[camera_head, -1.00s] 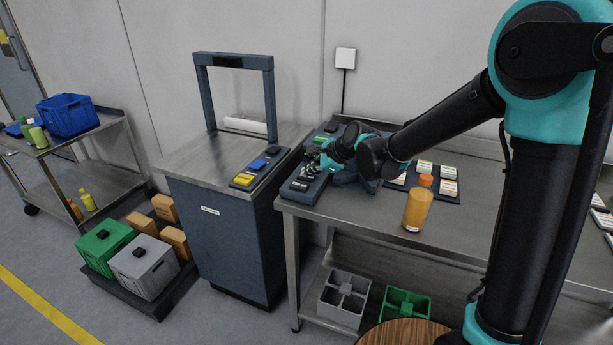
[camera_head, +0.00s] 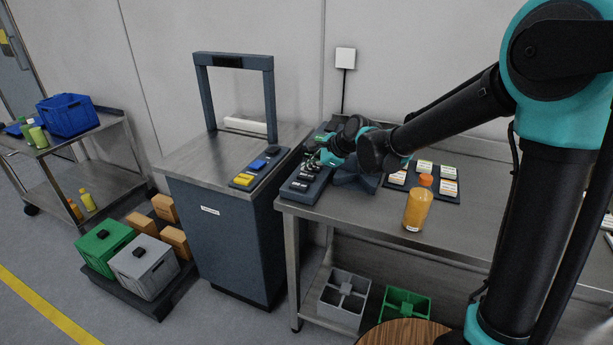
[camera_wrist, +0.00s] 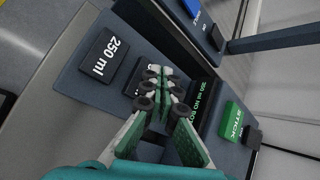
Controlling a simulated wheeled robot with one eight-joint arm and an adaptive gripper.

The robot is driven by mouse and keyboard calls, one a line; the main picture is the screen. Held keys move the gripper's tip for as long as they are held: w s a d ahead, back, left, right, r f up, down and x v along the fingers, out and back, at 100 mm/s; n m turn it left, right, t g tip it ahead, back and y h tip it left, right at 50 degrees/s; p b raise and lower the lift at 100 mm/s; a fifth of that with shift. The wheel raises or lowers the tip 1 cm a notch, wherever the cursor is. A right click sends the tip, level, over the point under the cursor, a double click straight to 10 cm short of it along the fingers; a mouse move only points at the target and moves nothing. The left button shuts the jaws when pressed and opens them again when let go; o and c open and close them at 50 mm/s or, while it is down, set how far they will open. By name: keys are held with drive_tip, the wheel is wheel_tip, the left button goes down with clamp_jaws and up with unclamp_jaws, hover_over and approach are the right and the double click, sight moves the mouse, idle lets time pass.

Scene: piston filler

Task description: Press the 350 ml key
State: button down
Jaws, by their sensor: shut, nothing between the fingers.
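The dark key panel (camera_head: 297,196) lies at the left end of the steel table. In the wrist view, a black key marked 250 ml (camera_wrist: 100,56) is in plain sight. Beside it is another black key (camera_wrist: 133,77), mostly covered by my fingers; its label is hidden, so I cannot read it as 350 ml. A dark display (camera_wrist: 204,104) beyond shows green text, only partly legible. My gripper (camera_wrist: 163,86) is shut and empty over the covered key; I cannot tell whether it touches. It also shows over the panel in the head view (camera_head: 323,158).
A green key (camera_wrist: 234,121) and a small black block sit to the right in the wrist view. An orange bottle (camera_head: 418,204) and a tray of labelled cards (camera_head: 436,195) stand right of the panel. The filler cabinet (camera_head: 225,240) is to the left.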

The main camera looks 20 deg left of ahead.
sight(308, 176)
drive_tip(key=shift+r, duration=0.1)
drive_tip(key=shift+r, duration=2.45)
